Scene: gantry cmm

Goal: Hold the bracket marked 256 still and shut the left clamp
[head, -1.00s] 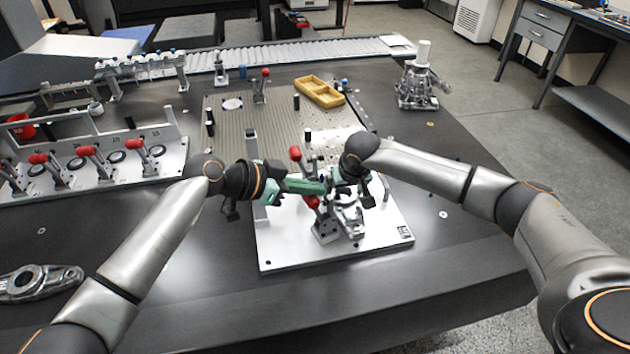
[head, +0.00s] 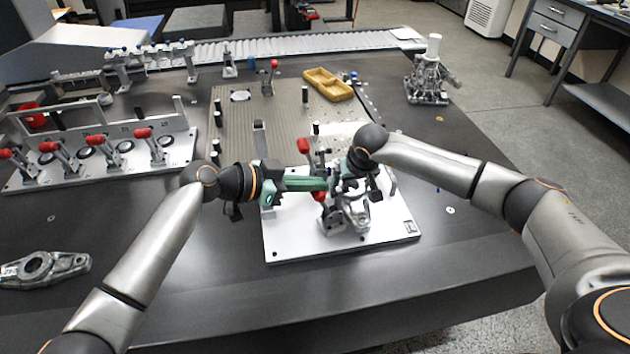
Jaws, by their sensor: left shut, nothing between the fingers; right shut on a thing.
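A metal bracket (head: 355,216) sits in the fixture on a white plate (head: 300,244); no number on it is readable. My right gripper (head: 350,193) comes down over the bracket and is shut on it, though its fingertips are partly hidden. Two red-handled toggle clamps stand at the fixture. The nearer clamp (head: 333,219) has its red handle right below my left fingertips. The farther clamp's red handle (head: 303,146) stands up behind my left gripper. My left gripper (head: 328,185) is shut and empty, its green fingers pointing right at the nearer handle. I cannot tell whether they touch.
Another bracket (head: 45,268) lies on the dark table at the left. A rack with several red-handled clamps (head: 100,170) stands at the back left. A yellow tray (head: 327,84) lies behind the fixture, and a metal assembly (head: 428,80) stands back right.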

